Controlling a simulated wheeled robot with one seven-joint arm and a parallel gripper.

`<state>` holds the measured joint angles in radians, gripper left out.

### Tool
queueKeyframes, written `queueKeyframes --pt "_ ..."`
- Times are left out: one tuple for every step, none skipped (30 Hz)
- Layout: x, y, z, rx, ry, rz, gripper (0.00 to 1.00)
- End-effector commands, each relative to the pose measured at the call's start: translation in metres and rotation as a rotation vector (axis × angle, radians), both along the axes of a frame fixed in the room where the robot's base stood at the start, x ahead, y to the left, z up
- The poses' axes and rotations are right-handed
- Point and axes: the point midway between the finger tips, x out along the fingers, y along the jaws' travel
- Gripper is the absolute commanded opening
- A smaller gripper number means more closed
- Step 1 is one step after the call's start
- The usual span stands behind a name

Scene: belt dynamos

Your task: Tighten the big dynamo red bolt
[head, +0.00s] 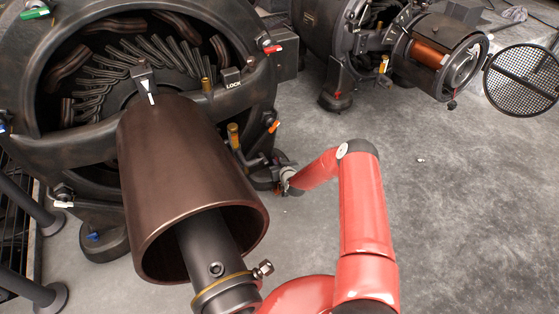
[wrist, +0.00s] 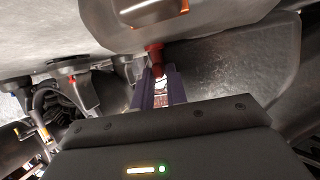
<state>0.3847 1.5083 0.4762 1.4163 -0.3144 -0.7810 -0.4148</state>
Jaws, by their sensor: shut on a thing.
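The big dynamo (head: 140,130) fills the left of the head view, with its wide brown cylinder facing me. My red arm reaches to the right side of its base, where my gripper (head: 284,182) is low beside the right foot; the fingertips are hard to make out there. In the wrist view my gripper (wrist: 155,88) has its two dark fingers close together at a red bolt (wrist: 154,57), shut on its lower end. The bolt's upper part meets a pale grey metal part. The bolt itself is hidden in the head view.
A smaller dynamo (head: 430,50) stands at the back right, with a round mesh cover (head: 522,80) beside it. A red-tipped lever (head: 272,48) sits on the big dynamo's rim. The grey floor (head: 460,210) at right is mostly clear.

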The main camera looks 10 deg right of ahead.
Motion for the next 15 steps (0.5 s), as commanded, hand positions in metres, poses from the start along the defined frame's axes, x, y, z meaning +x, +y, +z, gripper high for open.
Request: queueKeyframes --pt "0.0003 0.0045 0.0017 0.0 -0.002 -0.022 0.0" --pt "0.0003 0.0047 0.0015 0.0 -0.001 -0.037 0.0" --pt "0.0003 0.0041 0.0013 0.0 -0.002 -0.056 0.0" --pt "0.0001 0.0039 0.0011 0.0 -0.002 -0.067 0.0" --pt "0.0001 0.004 0.001 -0.001 -0.002 -0.075 0.0" --pt "-0.0001 0.0036 0.0009 -0.001 -0.001 -0.085 0.0" --pt "0.0 0.0034 0.0009 -0.001 -0.002 -0.09 0.0" --pt "-0.0001 0.0032 0.0009 -0.002 -0.002 -0.093 0.0" --pt "-0.0001 0.0028 0.0008 -0.002 -0.002 -0.096 0.0" --pt "-0.0001 0.0027 0.0008 -0.001 -0.002 -0.097 0.0" --pt "-0.0001 0.0026 0.0007 -0.001 -0.002 -0.097 0.0" --pt "-0.0001 0.0026 0.0007 -0.001 -0.002 -0.097 0.0" --pt "-0.0001 0.0025 0.0007 -0.001 -0.002 -0.097 0.0" --pt "-0.0001 0.0025 0.0007 -0.001 -0.002 -0.096 0.0" --pt "-0.0001 0.0026 0.0007 -0.002 -0.002 -0.096 0.0"
